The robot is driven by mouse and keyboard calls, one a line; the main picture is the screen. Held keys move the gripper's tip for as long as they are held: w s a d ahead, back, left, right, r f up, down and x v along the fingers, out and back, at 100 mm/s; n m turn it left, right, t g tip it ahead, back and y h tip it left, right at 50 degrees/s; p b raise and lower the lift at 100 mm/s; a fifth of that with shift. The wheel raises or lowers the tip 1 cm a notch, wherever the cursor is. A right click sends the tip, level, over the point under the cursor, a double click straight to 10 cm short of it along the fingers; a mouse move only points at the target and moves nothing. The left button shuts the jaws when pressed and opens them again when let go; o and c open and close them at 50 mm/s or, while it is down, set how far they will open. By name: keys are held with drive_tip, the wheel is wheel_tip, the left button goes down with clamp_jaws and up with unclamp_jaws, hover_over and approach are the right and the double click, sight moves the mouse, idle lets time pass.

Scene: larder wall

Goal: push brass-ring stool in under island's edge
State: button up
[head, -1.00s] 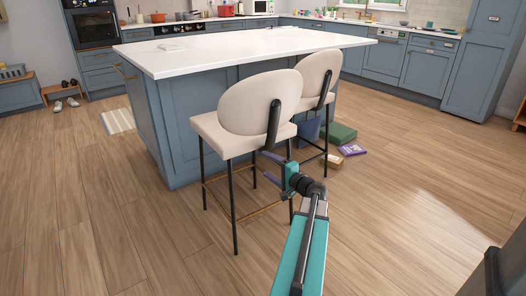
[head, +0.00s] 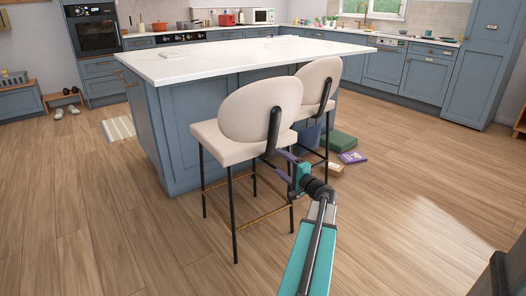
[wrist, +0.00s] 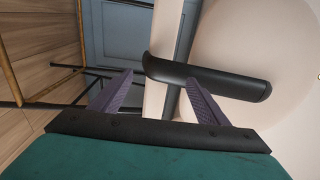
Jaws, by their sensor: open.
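The brass-ring stool (head: 224,145) is the nearer of two cream stools, upright on black legs with a brass foot rail (head: 258,217). It stands at the island's near side, its rounded backrest (head: 262,110) facing me, mostly out from the island's edge (head: 215,72). My gripper (head: 273,158) is open and empty, behind the stool at its right rear, by the lower end of the black back support. In the wrist view, that black support (wrist: 210,80) lies across and just beyond the purple fingertips (wrist: 159,75). I cannot tell whether they touch. The brass rail shows at upper left (wrist: 82,45).
The second cream stool (head: 320,82) stands close to the right. Beyond it, a blue bin (head: 307,135), a green box (head: 338,140), a purple book (head: 352,157) and a small brown box (head: 334,169) are on the floor. The wooden floor (head: 130,220) at left is clear.

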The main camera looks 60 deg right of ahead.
sight(264, 150)
drive_tip(key=x, duration=1.2)
drive_tip(key=shift+w+d+b, duration=0.15)
drive_tip(key=shift+w+b, duration=0.15)
drive_tip(key=shift+w, duration=0.1)
drive_tip(key=shift+w+d+r, duration=0.15)
drive_tip(key=shift+w+d, duration=0.05)
drive_tip(key=shift+w, duration=0.35)
clamp_jaws()
